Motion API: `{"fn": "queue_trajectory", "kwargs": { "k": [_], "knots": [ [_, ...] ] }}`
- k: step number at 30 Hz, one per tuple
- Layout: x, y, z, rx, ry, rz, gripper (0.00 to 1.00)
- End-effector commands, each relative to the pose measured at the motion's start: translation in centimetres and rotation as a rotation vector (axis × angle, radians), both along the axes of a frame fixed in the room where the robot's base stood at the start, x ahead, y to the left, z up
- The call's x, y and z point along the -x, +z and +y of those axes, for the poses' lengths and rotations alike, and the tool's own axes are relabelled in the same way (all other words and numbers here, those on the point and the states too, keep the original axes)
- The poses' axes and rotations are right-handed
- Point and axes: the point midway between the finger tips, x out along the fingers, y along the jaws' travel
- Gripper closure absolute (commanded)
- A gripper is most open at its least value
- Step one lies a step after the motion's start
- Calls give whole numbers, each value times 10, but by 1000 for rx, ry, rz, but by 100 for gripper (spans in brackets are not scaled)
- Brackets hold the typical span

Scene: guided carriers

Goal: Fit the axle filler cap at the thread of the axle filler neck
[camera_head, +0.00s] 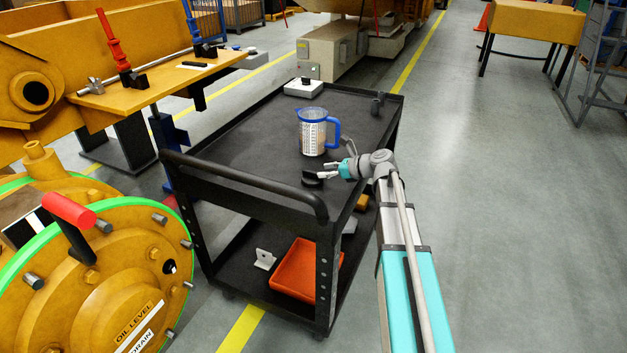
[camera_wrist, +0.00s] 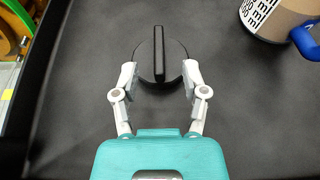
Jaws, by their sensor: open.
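The axle filler cap (camera_wrist: 159,50), a black disc with a raised grip bar, lies on the top shelf of the dark cart. In the head view the cap (camera_head: 312,179) shows small beside the fingers. My gripper (camera_wrist: 160,76) is open, with one finger at each side of the cap's near half; I cannot tell whether they touch it. In the head view my gripper (camera_head: 333,164) is low over the cart's front right part. A yellow stub that looks like the axle filler neck (camera_head: 39,160) stands on the yellow axle housing at the left; its thread is not clearly visible.
A measuring jug (camera_head: 313,134) with a blue handle stands close behind the gripper. A white block with a black knob (camera_head: 303,88) sits at the cart's far end. The cart's handle (camera_head: 240,183) lies between gripper and axle. An orange tray (camera_head: 302,270) is on the lower shelf.

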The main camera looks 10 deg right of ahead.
Motion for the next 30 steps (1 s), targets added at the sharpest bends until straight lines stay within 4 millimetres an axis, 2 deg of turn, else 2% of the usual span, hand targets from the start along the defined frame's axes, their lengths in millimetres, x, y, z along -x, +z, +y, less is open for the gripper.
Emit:
{"fn": "queue_trajectory", "kwargs": {
  "k": [14, 24, 30],
  "knots": [
    [-3, -3, 3, 0, 0, 0, 43],
    [-22, -18, 30, -1, 0, 1, 43],
    [-28, -20, 39, 0, -2, 0, 43]
  ]
}}
